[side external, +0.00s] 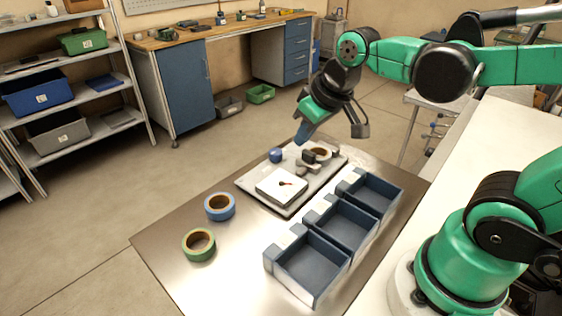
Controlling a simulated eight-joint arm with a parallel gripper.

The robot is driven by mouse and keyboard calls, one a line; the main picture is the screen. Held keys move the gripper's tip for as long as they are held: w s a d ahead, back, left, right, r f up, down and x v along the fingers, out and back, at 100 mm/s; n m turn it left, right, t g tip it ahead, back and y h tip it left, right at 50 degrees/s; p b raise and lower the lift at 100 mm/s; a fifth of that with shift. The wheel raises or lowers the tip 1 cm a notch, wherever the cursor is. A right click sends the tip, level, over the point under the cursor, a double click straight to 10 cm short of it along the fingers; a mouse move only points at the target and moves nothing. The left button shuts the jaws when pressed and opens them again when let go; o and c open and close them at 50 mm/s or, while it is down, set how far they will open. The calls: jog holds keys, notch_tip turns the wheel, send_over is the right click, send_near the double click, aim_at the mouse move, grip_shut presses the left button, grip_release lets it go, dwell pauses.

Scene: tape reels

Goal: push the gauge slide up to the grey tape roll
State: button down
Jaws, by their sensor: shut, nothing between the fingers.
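A grey gauge board (247,184) lies flat on the metal table top. Near its far end is a small roll with a brown core, which looks like the grey tape roll (329,154). A dark block just left of it, apparently part of the gauge slide (309,156), sits very close; I cannot tell whether they touch. Small grey parts stand just in front of the block. My gripper (301,138) is shut and empty, tilted down above the board's far end, apart from the slide and roll.
A white plate (281,187) and a blue knob (275,155) are on the board. Three blue bins (312,270) line the table's right side. A blue tape roll (220,207) and a green tape roll (199,245) lie at left. The front left table area is clear.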

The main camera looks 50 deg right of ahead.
jog(key=shift+s+a+f+t, duration=0.2)
jog(key=shift+s+a+t, duration=0.3)
jog(key=shift+s+a+f+t, duration=0.15)
jog(key=shift+s+a+t, duration=0.3)
jog(key=shift+s+t, duration=0.05)
jog(key=c, duration=1.5)
grip_release()
